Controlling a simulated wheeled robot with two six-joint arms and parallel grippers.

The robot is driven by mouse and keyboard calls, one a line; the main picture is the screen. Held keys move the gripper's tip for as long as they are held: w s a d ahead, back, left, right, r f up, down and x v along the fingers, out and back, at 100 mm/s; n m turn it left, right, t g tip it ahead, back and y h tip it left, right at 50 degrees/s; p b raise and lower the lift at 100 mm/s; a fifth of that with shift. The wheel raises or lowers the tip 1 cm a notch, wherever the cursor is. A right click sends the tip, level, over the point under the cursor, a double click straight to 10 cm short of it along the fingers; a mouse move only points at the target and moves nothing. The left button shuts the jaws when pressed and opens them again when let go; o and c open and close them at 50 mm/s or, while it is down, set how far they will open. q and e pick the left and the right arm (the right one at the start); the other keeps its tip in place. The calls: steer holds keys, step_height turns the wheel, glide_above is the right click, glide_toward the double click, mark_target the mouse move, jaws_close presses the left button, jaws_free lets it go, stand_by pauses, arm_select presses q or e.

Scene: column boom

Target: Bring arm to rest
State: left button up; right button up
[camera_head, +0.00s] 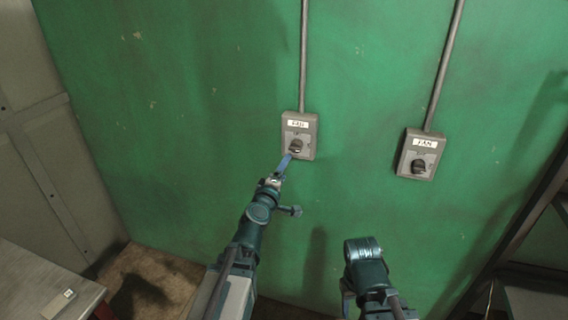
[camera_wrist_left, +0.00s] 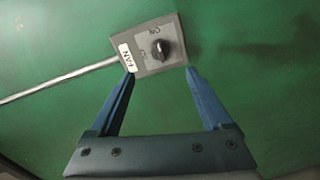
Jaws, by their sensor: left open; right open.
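My left gripper (camera_head: 285,160) comes in from the left in the head view. Its blue finger shows against the lower edge of the left switch box (camera_head: 299,130); I cannot tell whether it touches. In the left wrist view its fingers (camera_wrist_left: 160,75) are spread with nothing between them. Just beyond the tips is a switch box (camera_wrist_left: 150,55) with a dark knob (camera_wrist_left: 160,49) and a sideways label that seems to read FAN. My right gripper (camera_head: 364,255) is low in the head view, away from the wall boxes; its fingertips are hard to make out.
Conduits rise from both boxes. A grey table (camera_head: 35,285) stands at lower left, pale panels (camera_head: 35,130) at far left, and a dark rack (camera_head: 515,235) at right.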

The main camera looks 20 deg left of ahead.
arm_select(q)
steer(key=shift+s, duration=0.35)
steer(key=s+d+f+m+g+h, duration=0.2)
steer(key=s+d+f+m+g, duration=0.1)
steer(key=d+f+m+g, duration=0.25)
steer(key=s+d+f+m+g+h, duration=0.2)
steer(key=s+d+f+m+g, duration=0.15)
steer(key=f+m, duration=0.35)
steer(key=s+a+f+m+g+y, duration=0.2)
steer(key=s+f+g, duration=0.2)
steer(key=s, duration=0.3)
steer(key=s+a+f+m+g+y, duration=0.1)
steer(key=s+a+f+g+y, duration=0.25)
steer(key=s, duration=0.25)
steer(key=s+d+m+g, duration=0.1)
steer(key=s+d+m, duration=0.2)
steer(key=d, duration=0.7)
steer(key=shift+s+d+f, duration=0.25)
steer(key=shift+s, duration=0.95)
steer(key=shift+m, duration=0.25)
